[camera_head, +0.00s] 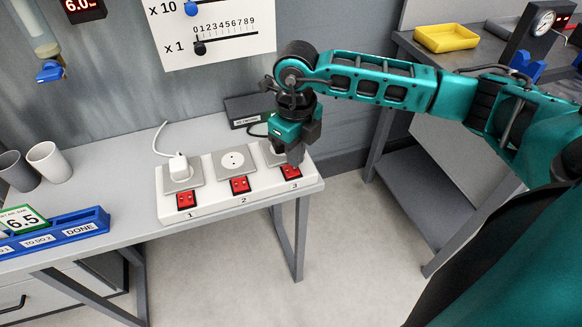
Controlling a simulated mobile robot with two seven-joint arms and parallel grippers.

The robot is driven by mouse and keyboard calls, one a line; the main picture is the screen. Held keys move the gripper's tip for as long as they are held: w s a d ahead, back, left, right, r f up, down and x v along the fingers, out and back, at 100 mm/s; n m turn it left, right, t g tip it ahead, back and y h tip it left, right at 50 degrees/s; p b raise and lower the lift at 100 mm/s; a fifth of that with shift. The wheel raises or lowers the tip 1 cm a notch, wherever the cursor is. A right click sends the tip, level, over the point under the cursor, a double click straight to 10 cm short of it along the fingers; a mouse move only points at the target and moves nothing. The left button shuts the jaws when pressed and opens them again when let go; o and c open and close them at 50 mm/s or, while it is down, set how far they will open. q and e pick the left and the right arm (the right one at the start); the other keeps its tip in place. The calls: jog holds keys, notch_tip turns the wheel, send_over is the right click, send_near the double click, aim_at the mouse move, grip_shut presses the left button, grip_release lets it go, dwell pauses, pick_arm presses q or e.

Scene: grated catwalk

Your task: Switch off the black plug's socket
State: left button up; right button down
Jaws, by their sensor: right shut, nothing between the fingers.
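A white socket strip (215,205) lies on the grey bench, with three sockets numbered 1 to 3 and a red switch in front of each. A white plug (179,168) sits in socket 1. Socket 2 (233,160) is empty. Socket 3 (270,150) is mostly hidden by my right gripper (295,158); a black cable (256,134) runs behind the gripper there, and I see no black plug. My right gripper is shut and empty, pointing down just above and behind the red switch 3 (290,172). I cannot tell whether they touch, nor the switch positions. My left gripper is out of view.
A dark labelled box (246,111) stands behind the strip. A panel with sliders (215,25) hangs above. A yellow tray (446,38) is on another table at right.

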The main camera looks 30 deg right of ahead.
dwell(0.3)
jog(key=shift+f+b, duration=0.85)
jog(key=shift+f, duration=0.15)
dwell(0.5)
jog(key=shift+r, duration=0.15)
jog(key=shift+r+p, duration=2.5)
jog(key=shift+r, duration=0.95)
jog(key=shift+f, duration=0.1)
